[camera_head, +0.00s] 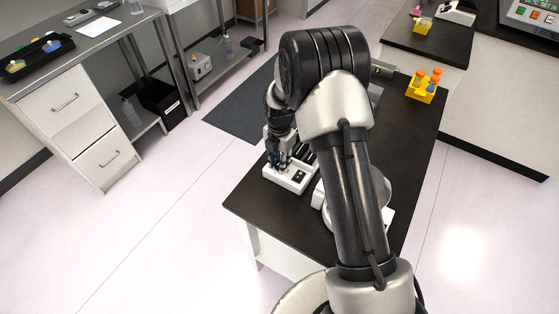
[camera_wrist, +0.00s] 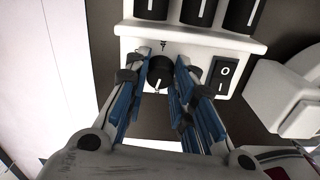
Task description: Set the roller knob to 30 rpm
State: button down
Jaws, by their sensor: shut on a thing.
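The roller knob (camera_wrist: 159,72) is a round black knob with a white pointer line on the front of a white device. In the wrist view its pointer faces down toward my gripper. My gripper (camera_wrist: 160,80) has its blue-padded fingers on both sides of the knob and is shut on it. In the head view my gripper (camera_head: 278,160) reaches down over the white roller device (camera_head: 290,184) near the left front of the dark table. The knob is hidden there, and no rpm value is readable.
A black rocker switch (camera_wrist: 223,75) sits right of the knob. Black rollers (camera_wrist: 197,11) lie behind it. Another white device (camera_wrist: 287,98) stands close on the right. A yellow rack (camera_head: 421,92) with orange-capped tubes stands farther back on the dark table (camera_head: 398,130).

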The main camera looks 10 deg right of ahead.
jog(key=shift+m+p, duration=0.35)
jog(key=shift+m, duration=2.45)
dwell(1.6)
dwell(0.4)
jog(key=c, duration=1.3)
grip_release()
jog(key=shift+r, duration=0.1)
jog(key=shift+r, duration=3.95)
jog(key=shift+c, duration=0.2)
